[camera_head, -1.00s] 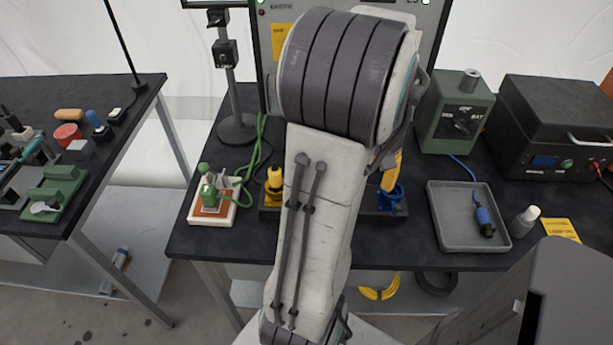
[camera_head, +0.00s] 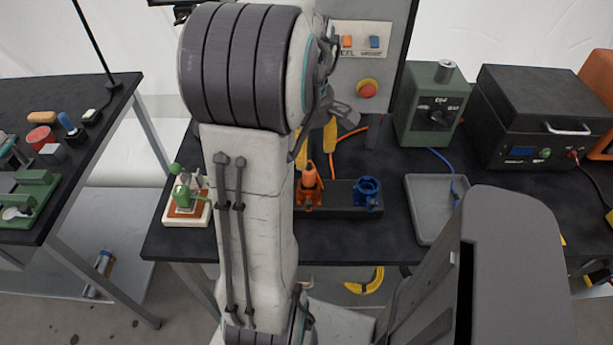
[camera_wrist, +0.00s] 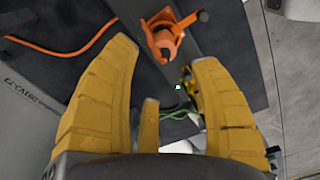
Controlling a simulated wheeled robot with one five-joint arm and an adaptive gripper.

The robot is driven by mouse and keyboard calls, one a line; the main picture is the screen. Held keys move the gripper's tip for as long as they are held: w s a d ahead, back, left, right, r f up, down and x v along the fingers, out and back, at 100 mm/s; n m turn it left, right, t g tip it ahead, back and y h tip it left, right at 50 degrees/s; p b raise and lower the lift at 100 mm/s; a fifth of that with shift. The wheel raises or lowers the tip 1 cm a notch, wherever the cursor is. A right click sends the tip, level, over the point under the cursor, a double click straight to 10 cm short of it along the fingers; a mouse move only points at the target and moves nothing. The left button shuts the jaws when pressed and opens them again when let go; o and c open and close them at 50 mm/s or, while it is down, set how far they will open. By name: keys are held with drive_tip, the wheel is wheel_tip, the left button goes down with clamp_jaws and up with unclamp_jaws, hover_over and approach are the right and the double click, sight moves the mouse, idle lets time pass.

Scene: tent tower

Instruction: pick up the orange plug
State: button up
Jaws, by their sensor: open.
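The orange plug (camera_head: 309,186) stands upright in a dark holder block (camera_head: 336,208), left of a blue socket-like part (camera_head: 367,192). It also shows in the wrist view (camera_wrist: 165,38), near the top, just beyond my fingertips. My gripper (camera_head: 316,144) has yellow fingers, partly hidden by my arm in the head view. In the wrist view my gripper (camera_wrist: 165,53) is spread open with nothing between the fingers. The plug's base is partly hard to make out there.
An orange cable (camera_head: 346,140) lies behind the block. A green-handled clamp (camera_head: 187,197) stands left, a grey tray (camera_head: 430,205) right. A green box (camera_head: 430,108) and a dark case (camera_head: 536,115) stand at the back right. A panel with a red button (camera_head: 367,89) rises behind.

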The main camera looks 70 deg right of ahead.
sight(309, 168)
drive_tip(key=n, duration=0.3)
drive_tip(key=shift+a+f+n, duration=0.1)
drive_tip(key=shift+a+n, duration=0.05)
drive_tip(key=shift+n, duration=0.15)
drive_tip(key=shift+a+f, duration=0.15)
drive_tip(key=shift+f, duration=3.45)
drive_tip(key=shift+c, duration=0.2)
clamp_jaws()
